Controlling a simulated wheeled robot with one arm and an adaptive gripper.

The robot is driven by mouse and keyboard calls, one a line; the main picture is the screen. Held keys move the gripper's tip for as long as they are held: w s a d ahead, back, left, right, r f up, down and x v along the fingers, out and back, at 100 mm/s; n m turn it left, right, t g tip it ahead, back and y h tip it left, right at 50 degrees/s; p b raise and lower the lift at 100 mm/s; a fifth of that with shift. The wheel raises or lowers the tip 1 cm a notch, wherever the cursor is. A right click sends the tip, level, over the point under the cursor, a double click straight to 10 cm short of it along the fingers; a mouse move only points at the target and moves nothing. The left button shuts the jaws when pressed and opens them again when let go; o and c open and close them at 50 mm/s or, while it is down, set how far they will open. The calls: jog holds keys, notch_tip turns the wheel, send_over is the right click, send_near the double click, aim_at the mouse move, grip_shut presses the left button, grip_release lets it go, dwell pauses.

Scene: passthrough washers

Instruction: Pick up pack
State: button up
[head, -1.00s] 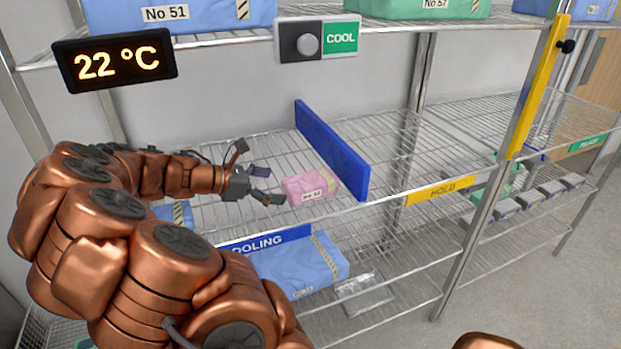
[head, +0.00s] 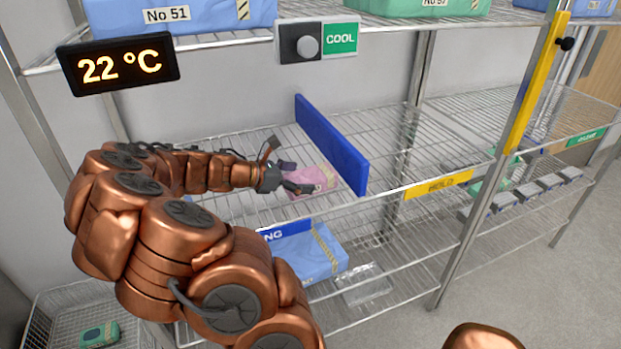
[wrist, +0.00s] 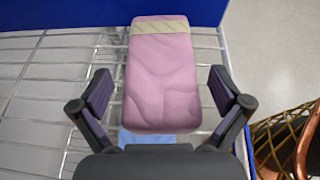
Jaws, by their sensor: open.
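A pink wrapped pack (head: 322,180) with a pale striped band lies on the middle wire shelf, left of the blue divider. In the wrist view the pack (wrist: 162,80) is straight ahead, its near end between my open fingers, with a gap on each side. My gripper (head: 292,178) reaches in from the left and partly covers the pack in the head view. In the wrist view my gripper (wrist: 162,95) has both dark finger pads apart and holds nothing.
The blue divider (head: 332,145) stands just beyond the pack. A blue pack (head: 310,258) and a clear packet (head: 362,285) lie on the shelf below. A 22 °C display (head: 118,62) and a COOL knob panel (head: 317,40) hang above. The shelf right of the divider is bare.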

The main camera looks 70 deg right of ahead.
jog(key=shift+f, duration=0.1)
jog(key=c, duration=1.4)
